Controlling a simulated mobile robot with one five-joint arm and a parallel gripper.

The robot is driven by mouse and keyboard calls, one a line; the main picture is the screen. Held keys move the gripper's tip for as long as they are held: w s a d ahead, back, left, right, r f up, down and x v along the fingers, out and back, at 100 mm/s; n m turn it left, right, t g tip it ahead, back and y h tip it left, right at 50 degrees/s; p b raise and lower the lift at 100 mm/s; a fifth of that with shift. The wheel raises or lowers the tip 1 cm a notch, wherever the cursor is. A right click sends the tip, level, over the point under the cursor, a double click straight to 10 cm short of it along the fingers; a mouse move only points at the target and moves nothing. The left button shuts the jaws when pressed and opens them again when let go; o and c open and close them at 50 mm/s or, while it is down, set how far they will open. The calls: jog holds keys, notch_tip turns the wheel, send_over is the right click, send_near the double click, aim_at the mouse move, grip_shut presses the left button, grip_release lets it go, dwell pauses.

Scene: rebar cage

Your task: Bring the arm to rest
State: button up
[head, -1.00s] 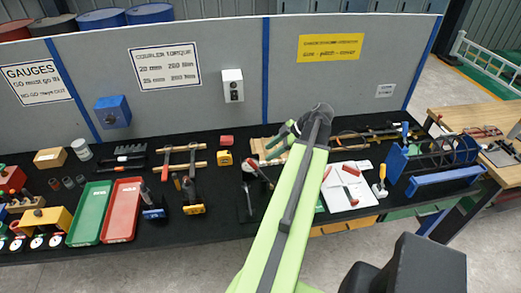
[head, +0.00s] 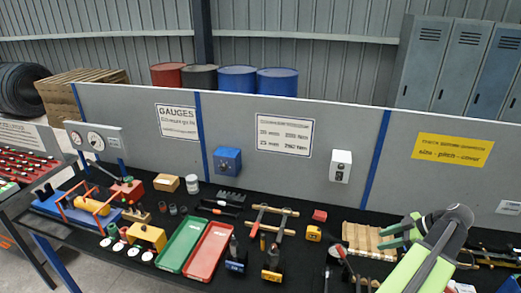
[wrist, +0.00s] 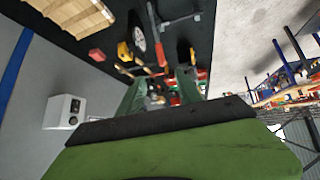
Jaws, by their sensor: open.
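My green arm (head: 424,268) reaches up from the lower right of the head view. My gripper (head: 384,236) is at its end, above the right part of the black bench top. Its dark green fingers point left in the picture, apart and with nothing between them. In the wrist view my gripper (wrist: 158,90) also shows two separated fingers, with bench tools in the background beyond them. The lower part of the arm is out of the frame.
A wooden slatted block (head: 362,238) lies close to my gripper in the head view. Green (head: 185,243) and red (head: 209,250) trays lie left of centre. A grey partition (head: 362,111) with a white switch box (head: 340,166) stands behind the bench.

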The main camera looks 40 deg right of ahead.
jog(key=w+a+f+m+g, duration=0.1)
jog(key=w+a+f+g, duration=0.15)
jog(key=w+a, duration=0.95)
jog(key=w+a+f+m+g, duration=0.25)
jog(key=w+a, duration=0.65)
jog(key=w, duration=0.5)
jog(key=w+a+m+g+h, duration=0.1)
jog(key=w+a, duration=0.3)
jog(key=a, duration=0.7)
jog(key=w+a+f+m+h, duration=0.1)
jog(key=w+a, duration=0.2)
jog(key=a, duration=0.9)
jog(key=w+a+g+h, duration=0.1)
jog(key=w+a, duration=0.3)
jog(key=a, duration=0.7)
notch_tip(320, 180, down, 17)
jog(key=s+b, duration=0.3)
jog(key=b, duration=1.3)
jog(key=shift+a+r+g+b, duration=0.15)
jog(key=shift+a+g+b, duration=0.15)
jog(key=shift+a+g, duration=0.15)
jog(key=shift+m, duration=0.25)
